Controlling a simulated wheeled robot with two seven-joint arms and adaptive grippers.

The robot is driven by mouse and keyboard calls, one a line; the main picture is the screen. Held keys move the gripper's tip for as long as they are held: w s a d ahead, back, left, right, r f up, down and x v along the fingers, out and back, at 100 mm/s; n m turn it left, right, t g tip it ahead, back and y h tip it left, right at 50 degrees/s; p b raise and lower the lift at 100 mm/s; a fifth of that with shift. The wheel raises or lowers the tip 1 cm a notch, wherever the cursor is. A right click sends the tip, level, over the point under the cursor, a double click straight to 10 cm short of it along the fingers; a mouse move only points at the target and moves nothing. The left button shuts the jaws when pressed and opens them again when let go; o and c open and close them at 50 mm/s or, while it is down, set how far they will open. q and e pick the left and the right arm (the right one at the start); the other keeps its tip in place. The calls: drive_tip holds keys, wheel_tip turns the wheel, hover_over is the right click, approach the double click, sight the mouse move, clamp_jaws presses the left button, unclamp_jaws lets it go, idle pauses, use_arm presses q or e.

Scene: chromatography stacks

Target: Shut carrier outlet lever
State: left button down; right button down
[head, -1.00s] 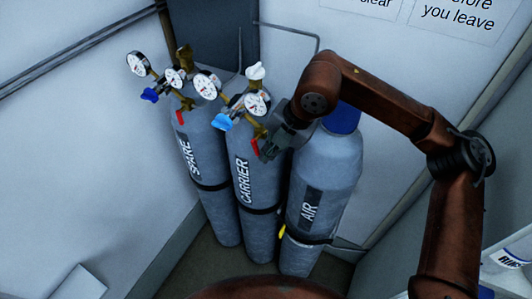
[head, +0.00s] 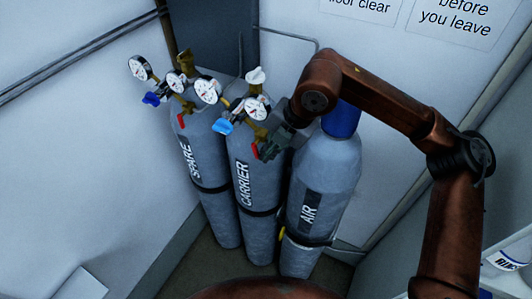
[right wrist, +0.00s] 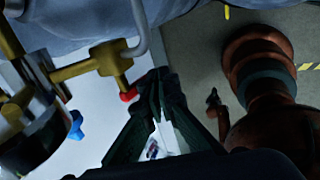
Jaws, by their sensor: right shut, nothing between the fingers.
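The carrier cylinder (head: 246,220) is the grey middle one of three, with gauges and a blue knob (head: 222,127) on its brass regulator. In the right wrist view the lever's red end (right wrist: 128,96) shows below a brass fitting (right wrist: 103,62). My right gripper (head: 264,153) is shut and empty, close beside the lever on its right. In the right wrist view its fingertips (right wrist: 159,76) are just right of the red end; I cannot tell whether they touch. My left gripper is out of view.
The spare cylinder (head: 215,212), with its own red lever (head: 181,121), stands to the left. The air cylinder (head: 328,180) stands to the right, partly behind my right arm. Walls close in behind and at the left. A grey pipe (head: 290,31) runs along the back wall.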

drive_tip(key=v, duration=0.7)
drive_tip(key=shift+r, duration=0.25)
